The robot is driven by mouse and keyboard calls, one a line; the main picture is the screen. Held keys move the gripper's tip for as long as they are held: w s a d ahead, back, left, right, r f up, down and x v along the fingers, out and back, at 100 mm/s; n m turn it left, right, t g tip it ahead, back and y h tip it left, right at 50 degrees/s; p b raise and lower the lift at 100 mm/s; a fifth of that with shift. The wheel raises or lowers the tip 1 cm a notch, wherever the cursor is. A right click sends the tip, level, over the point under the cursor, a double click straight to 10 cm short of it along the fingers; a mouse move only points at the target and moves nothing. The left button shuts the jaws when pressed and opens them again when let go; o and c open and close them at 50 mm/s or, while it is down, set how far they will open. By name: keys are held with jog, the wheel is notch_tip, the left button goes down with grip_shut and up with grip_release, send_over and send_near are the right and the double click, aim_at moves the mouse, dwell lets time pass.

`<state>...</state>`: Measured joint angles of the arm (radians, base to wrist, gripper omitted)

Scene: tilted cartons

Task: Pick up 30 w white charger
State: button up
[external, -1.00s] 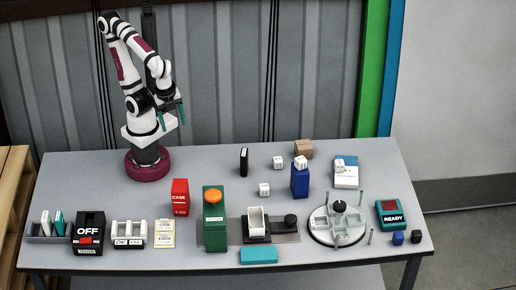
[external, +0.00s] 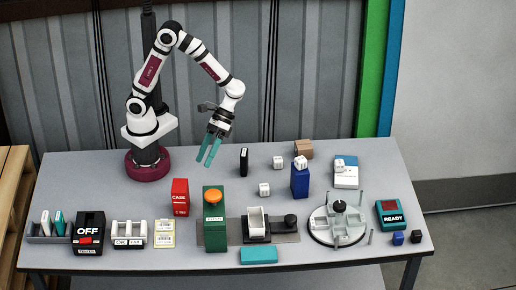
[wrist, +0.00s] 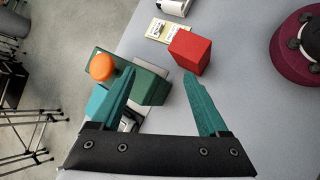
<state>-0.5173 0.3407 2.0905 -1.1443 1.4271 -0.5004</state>
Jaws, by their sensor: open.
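Several small white cube-shaped blocks that could be chargers show in the external view. One white cube (external: 279,162) is on the table right of the black upright block, and another white cube (external: 264,189) is nearer the front. A third white cube (external: 301,162) sits on top of a tall blue box (external: 300,182).
A black upright block (external: 243,161) stands just right of my gripper. A red case (external: 180,197) and a green box (external: 215,232) with an orange knob stand in front. A brown carton (external: 304,149) is behind the blue box. A round fixture (external: 322,234) with posts is front right.

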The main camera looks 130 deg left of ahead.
jog(key=w+a+f+n+t+h, duration=0.1)
jog(key=w+a+f+n+t, duration=0.25)
jog(key=w+a+n, duration=0.2)
jog(key=n+t, duration=0.6)
jog(key=n, duration=0.4)
send_over(265, 191)
jog(key=s, duration=0.1)
jog(key=shift+m+g+y, duration=0.25)
jog(key=shift+y, duration=0.05)
jog(key=f, duration=0.6)
jog(key=shift+s+a+f, duration=0.2)
jog(key=shift+a+f, duration=0.15)
jog(key=f, duration=0.6)
jog(key=shift+a, duration=0.2)
jog(key=shift+w+d+f, duration=0.75)
jog(key=shift+w+f, duration=0.1)
jog(key=shift+f, duration=0.1)
jog(key=shift+w+d+f, duration=0.15)
jog(key=shift+w+d, duration=0.05)
jog(key=shift+w, duration=0.05)
grip_shut()
